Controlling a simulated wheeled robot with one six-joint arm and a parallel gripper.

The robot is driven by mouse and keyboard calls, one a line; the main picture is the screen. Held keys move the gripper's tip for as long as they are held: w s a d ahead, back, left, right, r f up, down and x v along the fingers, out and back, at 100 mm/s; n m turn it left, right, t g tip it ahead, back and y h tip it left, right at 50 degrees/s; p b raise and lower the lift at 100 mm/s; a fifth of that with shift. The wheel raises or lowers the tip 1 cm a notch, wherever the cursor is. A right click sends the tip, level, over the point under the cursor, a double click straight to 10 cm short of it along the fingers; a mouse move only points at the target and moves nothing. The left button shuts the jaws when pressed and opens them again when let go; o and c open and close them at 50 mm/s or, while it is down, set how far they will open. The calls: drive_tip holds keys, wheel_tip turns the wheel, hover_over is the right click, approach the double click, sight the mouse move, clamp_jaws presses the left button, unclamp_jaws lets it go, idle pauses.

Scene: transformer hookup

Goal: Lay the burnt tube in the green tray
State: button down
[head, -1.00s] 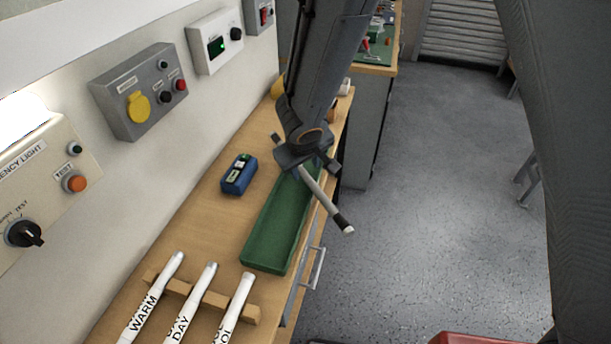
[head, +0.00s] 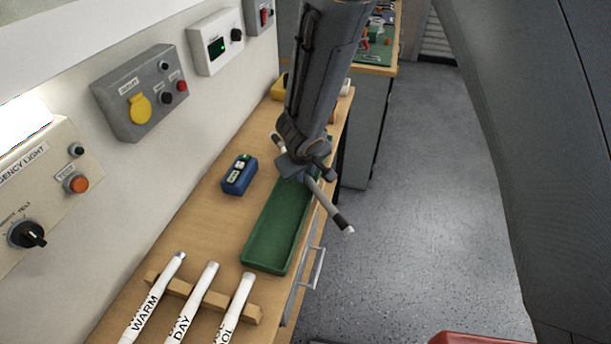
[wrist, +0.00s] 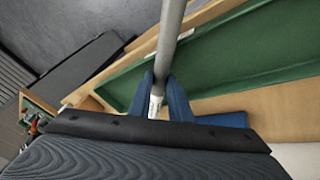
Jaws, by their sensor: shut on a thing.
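The burnt tube (head: 324,203) is a thin pale rod with a dark end. The wrist view shows the tube (wrist: 172,32) between the two blue fingers (wrist: 165,95). The green tray (head: 272,240) lies lengthwise on the bench and looks empty. In the wrist view the tray (wrist: 240,55) is beneath the tube, which crosses its rim. The height of the gap cannot be told.
White tubes marked WARM (head: 150,300), DAY (head: 195,303) and a third (head: 233,310) rest on a wooden rack (head: 178,287) in front. A blue device (head: 239,175) stands left of the tray. Control boxes line the wall. The floor at right is clear.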

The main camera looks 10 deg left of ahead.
sight(305, 176)
idle(0.3)
wheel_tip(305, 176, up, 10)
drive_tip(key=p, duration=0.3)
drive_tip(key=s+a+f+m+b, duration=0.1)
drive_tip(key=f+m+b, duration=0.1)
drive_tip(key=f+m, duration=0.1)
drive_tip(key=f+m+h+b, duration=0.1)
drive_tip(key=f+m+b, duration=0.2)
drive_tip(key=f, duration=0.2)
drive_tip(key=s+a+f+m+b, duration=0.1)
drive_tip(key=f+m+b, duration=0.1)
drive_tip(key=f+m, duration=0.1)
drive_tip(key=shift+s+a+f+m+g+b, duration=0.3)
drive_tip(key=shift+s+f+g, duration=0.1)
drive_tip(key=shift+f, duration=0.15)
idle(0.5)
drive_tip(key=c, duration=2.1)
unclamp_jaws()
drive_tip(key=shift+f, duration=0.1)
drive_tip(key=o, duration=0.5)
drive_tip(key=shift+c, duration=0.2)
